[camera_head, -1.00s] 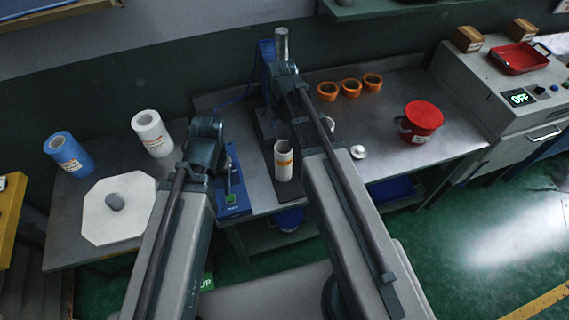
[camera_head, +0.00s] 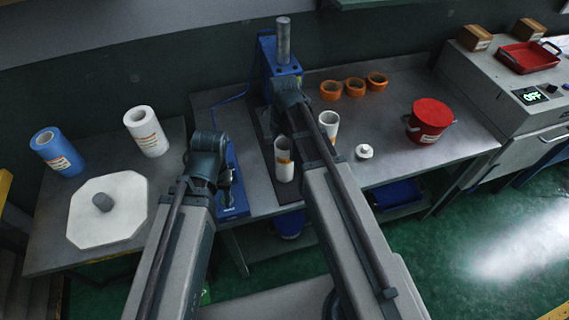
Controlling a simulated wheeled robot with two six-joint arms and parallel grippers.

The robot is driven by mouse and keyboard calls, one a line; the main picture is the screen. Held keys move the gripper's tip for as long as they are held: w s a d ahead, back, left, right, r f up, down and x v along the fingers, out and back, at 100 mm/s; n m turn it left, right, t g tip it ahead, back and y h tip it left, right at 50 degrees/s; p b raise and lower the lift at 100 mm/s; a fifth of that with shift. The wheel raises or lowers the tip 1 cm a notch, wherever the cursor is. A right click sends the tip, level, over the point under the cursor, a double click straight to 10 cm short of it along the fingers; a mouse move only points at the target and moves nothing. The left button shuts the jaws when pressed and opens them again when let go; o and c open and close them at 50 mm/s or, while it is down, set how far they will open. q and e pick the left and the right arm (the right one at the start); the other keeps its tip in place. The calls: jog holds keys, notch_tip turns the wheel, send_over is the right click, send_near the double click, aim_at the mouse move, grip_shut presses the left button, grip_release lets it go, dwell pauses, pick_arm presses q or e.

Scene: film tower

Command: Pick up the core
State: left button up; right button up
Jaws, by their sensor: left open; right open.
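Two white tube-like cores with orange labels stand on the metal table. The nearer core (camera_head: 284,170) is upright just left of my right arm. The other core (camera_head: 329,124) stands behind it, just right of that arm and partly hidden by it. My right gripper (camera_head: 279,132) is dark, open and mostly hidden by its own wrist, above and behind the nearer core. My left gripper (camera_head: 228,178) is open and empty, left of the nearer core and over a blue panel (camera_head: 236,205). Contact between the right gripper and a core cannot be told.
A blue machine (camera_head: 284,74) with a metal post stands behind my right wrist. Orange rings (camera_head: 354,87), a white knob-like part (camera_head: 364,151) and a red pot (camera_head: 430,118) are to the right. Blue roll (camera_head: 58,153), white roll (camera_head: 146,132) and white octagonal plate (camera_head: 108,225) are left.

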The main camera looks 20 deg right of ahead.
notch_tip(320, 180, down, 3)
jog(key=shift+s+f+b, duration=0.1)
jog(key=shift+f+b, duration=0.05)
jog(key=shift+b, duration=1.05)
jog(key=c, duration=1.4)
